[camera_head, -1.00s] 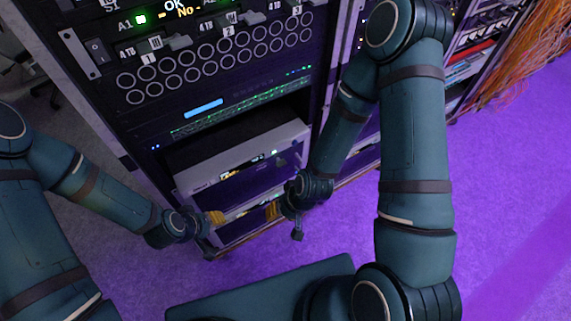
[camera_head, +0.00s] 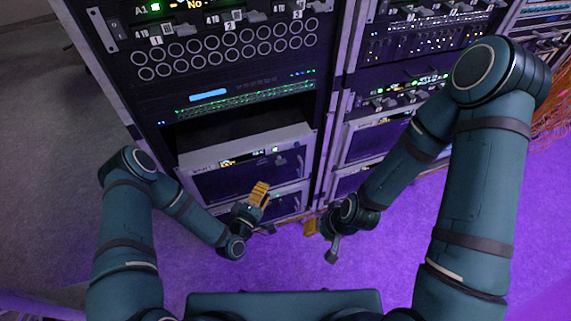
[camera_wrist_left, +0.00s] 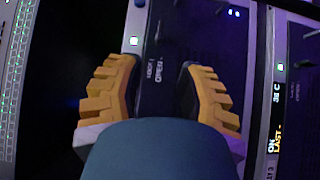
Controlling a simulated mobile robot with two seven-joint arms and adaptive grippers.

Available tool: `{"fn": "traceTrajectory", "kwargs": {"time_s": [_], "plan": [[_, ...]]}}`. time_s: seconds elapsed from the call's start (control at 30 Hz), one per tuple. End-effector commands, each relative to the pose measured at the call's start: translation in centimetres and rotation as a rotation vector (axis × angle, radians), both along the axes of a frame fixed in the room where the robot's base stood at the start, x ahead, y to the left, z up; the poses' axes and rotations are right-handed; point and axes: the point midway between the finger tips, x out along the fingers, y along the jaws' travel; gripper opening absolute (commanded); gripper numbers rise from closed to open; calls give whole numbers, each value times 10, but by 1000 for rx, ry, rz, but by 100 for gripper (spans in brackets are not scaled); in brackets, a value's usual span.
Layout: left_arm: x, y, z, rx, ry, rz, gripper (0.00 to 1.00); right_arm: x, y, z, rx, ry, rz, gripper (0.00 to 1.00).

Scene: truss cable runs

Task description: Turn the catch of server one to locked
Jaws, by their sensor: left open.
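The upper silver-framed server (camera_head: 213,160) sits in the rack below the green-lit strip. I cannot read a number on it. My left gripper (camera_head: 259,194) is open in front of its face, fingers toward the rack. In the left wrist view the gripper (camera_wrist_left: 163,95) straddles the dark panel (camera_wrist_left: 157,100) with "LOCK" and "OPEN" lettering, nothing visibly held. A small catch (camera_wrist_left: 158,30) seems to show dimly beyond the lettering; its setting is unclear. My right gripper (camera_head: 312,228) hangs low, right of the left one; its opening cannot be made out.
A lower server (camera_head: 290,204) sits directly beneath; its display (camera_wrist_left: 276,140) shows at right in the left wrist view. Another rack (camera_head: 375,140) stands to the right. Purple floor (camera_head: 260,265) is open in front.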

Motion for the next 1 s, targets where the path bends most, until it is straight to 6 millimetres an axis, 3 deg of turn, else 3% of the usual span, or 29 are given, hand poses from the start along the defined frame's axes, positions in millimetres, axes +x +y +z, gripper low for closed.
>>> {"fn": "traceTrajectory", "kwargs": {"time_s": [0.6,1.0], "plan": [[98,-50,0,4,-2,-1,37,3,-1,-18,-2,-9,-2,40],[113,-58,1,4,1,0,37,4,-1,-20,-2,-9,-3,40]]}}
